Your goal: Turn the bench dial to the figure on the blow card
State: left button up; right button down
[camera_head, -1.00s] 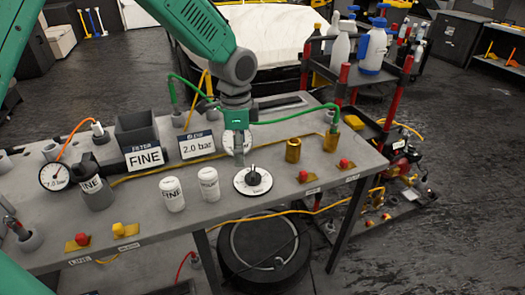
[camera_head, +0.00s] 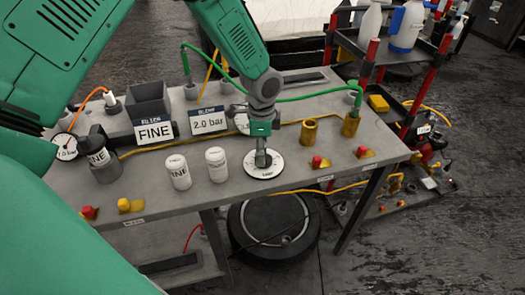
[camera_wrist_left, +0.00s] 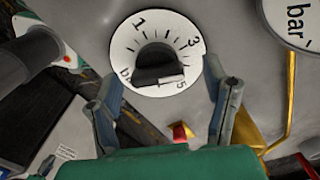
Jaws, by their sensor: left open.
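The blow card (camera_head: 209,120) reads 2.0 bar and stands behind the dial. My right gripper is not in view.
Two white canisters (camera_head: 178,172) (camera_head: 216,165) stand left of the dial.

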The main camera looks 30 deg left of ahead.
pick_arm(q)
jog(key=shift+s+f, duration=0.1)
jog(key=shift+f, duration=0.3)
jog(key=shift+d+f, duration=0.15)
jog(key=shift+d, duration=0.05)
jog(key=shift+d+f, duration=0.1)
jog(key=shift+d, duration=0.3)
jog(key=shift+a, duration=0.1)
jog(key=c, duration=1)
jog(key=shift+a, duration=0.1)
jog(key=shift+c, duration=0.8)
jog(key=shift+a, duration=0.1)
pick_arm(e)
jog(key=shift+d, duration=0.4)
